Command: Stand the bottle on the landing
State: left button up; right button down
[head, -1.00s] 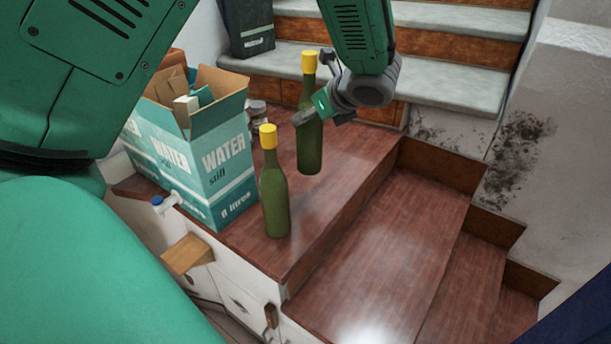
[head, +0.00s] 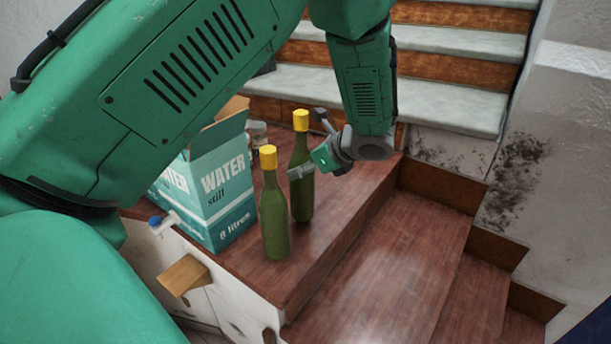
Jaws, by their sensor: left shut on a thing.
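A green bottle with a yellow cap (head: 301,200) is upright in my left gripper (head: 302,172), which is shut on its upper body from the right. Its base shows just above or on the brown wooden landing (head: 335,235); I cannot tell whether it touches. A second green bottle with a yellow cap (head: 274,222) stands upright on the landing, in front and to the left of the held one. The two look close together, with a narrow gap between their bodies. My right gripper is not in view.
A teal and white water carton (head: 225,190) stands open on the landing at left, partly behind my arm. Jars (head: 257,134) stand behind it. Wooden steps (head: 400,260) go down at right; grey stairs (head: 450,95) rise behind. The landing's right edge is near the bottles.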

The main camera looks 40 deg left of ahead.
pick_arm(q)
notch_tip(320, 180, down, 2)
jog(key=shift+w+f, duration=0.1)
jog(key=shift+f, duration=0.15)
jog(key=shift+d, duration=0.1)
jog(key=o, duration=1.7)
